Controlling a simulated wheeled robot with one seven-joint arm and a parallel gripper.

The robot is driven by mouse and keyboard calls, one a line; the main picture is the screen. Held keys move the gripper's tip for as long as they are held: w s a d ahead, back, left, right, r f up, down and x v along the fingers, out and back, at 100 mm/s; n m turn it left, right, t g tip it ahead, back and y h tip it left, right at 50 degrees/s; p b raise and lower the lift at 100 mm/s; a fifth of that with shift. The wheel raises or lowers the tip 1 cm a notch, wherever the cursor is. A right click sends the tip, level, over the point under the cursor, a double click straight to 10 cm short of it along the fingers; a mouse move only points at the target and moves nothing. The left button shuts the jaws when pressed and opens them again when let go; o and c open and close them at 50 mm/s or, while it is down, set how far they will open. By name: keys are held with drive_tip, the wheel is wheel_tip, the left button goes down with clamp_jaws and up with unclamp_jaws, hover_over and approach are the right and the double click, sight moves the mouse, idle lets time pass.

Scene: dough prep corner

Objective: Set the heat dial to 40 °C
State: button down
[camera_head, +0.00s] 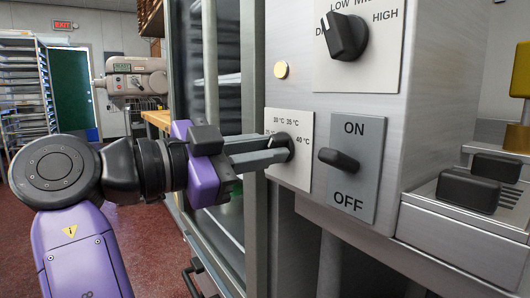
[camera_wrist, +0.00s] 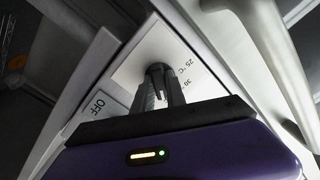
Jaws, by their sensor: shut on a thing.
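The heat dial (camera_head: 281,142) is a small black knob on a white plate (camera_head: 291,178) marked 30 °C, 35 °C and 40 °C, with another mark at the left partly hidden by my gripper. My gripper (camera_head: 277,148) reaches in from the left, its fingers shut on the dial. In the wrist view the fingertips (camera_wrist: 160,75) close around the black dial (camera_wrist: 157,68), with 25 °C and part of another mark beside it. The fingers cover much of the dial, so I cannot tell exactly which mark it points to.
An ON/OFF switch (camera_head: 339,159) sits close at the right, and a humidity-style knob (camera_head: 345,37) marked LOW to HIGH is above. A glass door with a vertical handle (camera_head: 211,70) stands at the left. Black-handled parts (camera_head: 468,190) stick out at the far right.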

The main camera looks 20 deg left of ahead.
drive_tip(key=shift+f, duration=0.1)
drive_tip(key=c, duration=1.3)
unclamp_jaws()
drive_tip(key=shift+a, duration=0.1)
drive_tip(key=p+v, duration=0.1)
drive_tip(key=v, duration=0.4)
drive_tip(key=shift+s+a, duration=0.2)
drive_tip(key=shift+s, duration=0.2)
drive_tip(key=shift+c, duration=0.4)
